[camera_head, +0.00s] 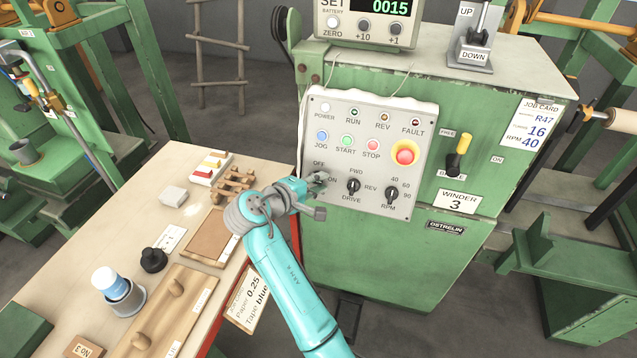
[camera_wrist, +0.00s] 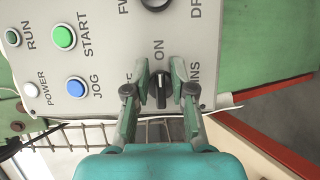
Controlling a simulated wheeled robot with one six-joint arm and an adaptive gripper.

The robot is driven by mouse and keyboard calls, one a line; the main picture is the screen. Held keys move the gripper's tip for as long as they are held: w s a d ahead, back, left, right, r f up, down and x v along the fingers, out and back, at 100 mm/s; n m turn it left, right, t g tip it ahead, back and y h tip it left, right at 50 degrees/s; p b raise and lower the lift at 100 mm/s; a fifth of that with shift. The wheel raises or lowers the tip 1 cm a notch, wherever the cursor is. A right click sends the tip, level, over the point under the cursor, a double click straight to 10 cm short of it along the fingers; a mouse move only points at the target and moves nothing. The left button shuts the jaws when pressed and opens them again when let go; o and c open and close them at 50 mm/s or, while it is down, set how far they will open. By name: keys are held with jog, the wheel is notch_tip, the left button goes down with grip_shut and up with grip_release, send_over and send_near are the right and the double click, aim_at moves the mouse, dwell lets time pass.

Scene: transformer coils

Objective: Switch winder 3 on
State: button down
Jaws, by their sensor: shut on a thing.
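Winder 3 is the green cabinet (camera_head: 400,255) with a grey control panel (camera_head: 335,120). My gripper (camera_head: 316,186) is at the panel's lower left, over the mains switch. In the wrist view my gripper (camera_wrist: 160,85) has its two fingers on either side of the black mains knob (camera_wrist: 160,92), shut on it. ON and part of OFF and MAINS show around the knob. The winder 3 label (camera_head: 456,202) is at the right.
The drive knob (camera_head: 353,186) and RPM knob (camera_head: 391,193) are right of my gripper. A red stop button (camera_head: 405,153) and a yellow-handled lever (camera_head: 458,155) are farther right. A workbench (camera_head: 265,158) with parts stands left. The counter (camera_head: 382,7) reads 0015.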

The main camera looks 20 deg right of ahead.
jog(key=c, duration=1.2)
grip_release()
jog(key=shift+w+a+f, duration=0.1)
jog(key=shift+w+a, duration=0.05)
jog(key=shift+a, duration=0.05)
jog(key=v, duration=1.2)
